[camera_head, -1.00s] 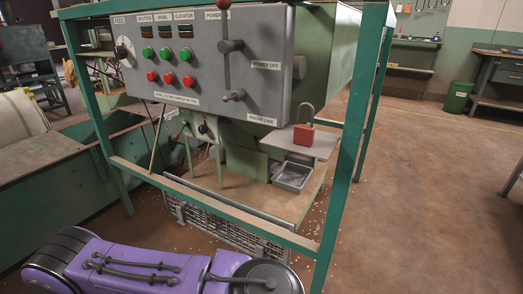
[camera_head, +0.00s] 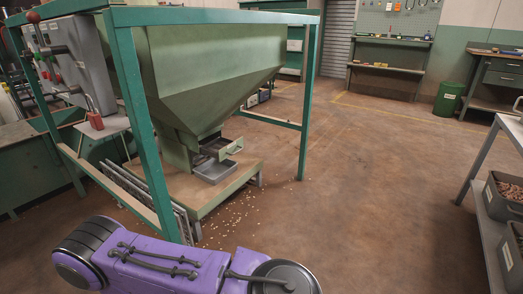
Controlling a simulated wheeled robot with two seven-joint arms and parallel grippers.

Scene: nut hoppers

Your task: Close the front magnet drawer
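A small green drawer (camera_head: 231,148) with a dark handle sticks out from the foot of the large green hopper (camera_head: 205,70), so it looks pulled open. A grey metal tray (camera_head: 215,171) sits just below it on the wooden platform (camera_head: 225,190). I cannot tell from its look alone whether this is the front magnet drawer. Neither of my grippers is in view; only a purple part of my own body shows at the bottom.
A green frame post (camera_head: 141,130) stands left of the drawer, and another post (camera_head: 307,100) stands to its right. Nuts (camera_head: 236,212) are scattered on the floor. A table (camera_head: 478,200) with grey bins (camera_head: 505,196) stands at right.

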